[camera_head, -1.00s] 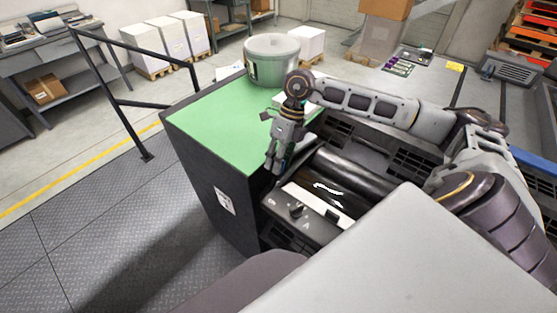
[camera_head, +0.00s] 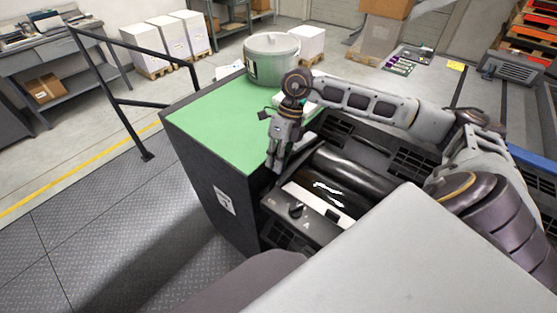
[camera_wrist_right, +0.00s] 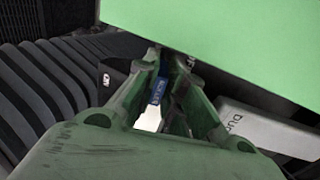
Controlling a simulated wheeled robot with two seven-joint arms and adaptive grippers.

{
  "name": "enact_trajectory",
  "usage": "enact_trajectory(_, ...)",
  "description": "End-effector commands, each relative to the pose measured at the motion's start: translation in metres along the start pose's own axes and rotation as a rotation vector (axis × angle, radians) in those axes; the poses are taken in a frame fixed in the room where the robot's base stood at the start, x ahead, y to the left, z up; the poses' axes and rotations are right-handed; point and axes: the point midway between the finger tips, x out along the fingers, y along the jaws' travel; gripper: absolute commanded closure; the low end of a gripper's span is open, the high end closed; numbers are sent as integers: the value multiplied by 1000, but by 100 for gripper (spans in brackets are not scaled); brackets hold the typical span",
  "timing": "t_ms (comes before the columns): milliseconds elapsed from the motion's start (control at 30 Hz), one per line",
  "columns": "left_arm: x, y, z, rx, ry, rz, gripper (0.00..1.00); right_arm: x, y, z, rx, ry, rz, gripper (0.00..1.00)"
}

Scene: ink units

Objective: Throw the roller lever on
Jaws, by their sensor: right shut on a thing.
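My right gripper (camera_head: 275,166) reaches down at the far left end of the dark roller unit (camera_head: 350,175), beside the green-topped cabinet. In the right wrist view, its fingers (camera_wrist_right: 166,75) are shut on a narrow blue part with pale lettering (camera_wrist_right: 157,90), which I take to be the roller lever. The fingers hide most of it, and its tilt cannot be told. A black block with a small white mark (camera_wrist_right: 112,76) is left of the fingers. My left gripper is not in view.
The green cabinet top (camera_head: 215,120) is mostly bare, with a pale green drum (camera_head: 272,62) at its back. A panel with a black knob (camera_head: 296,210) is in front of the rollers. A black railing (camera_head: 115,85) stands at left.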

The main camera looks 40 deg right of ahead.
Motion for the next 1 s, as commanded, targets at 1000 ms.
enact_trajectory(1000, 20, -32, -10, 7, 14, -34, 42, 26, 65, -2, -5, 8, -99, 100)
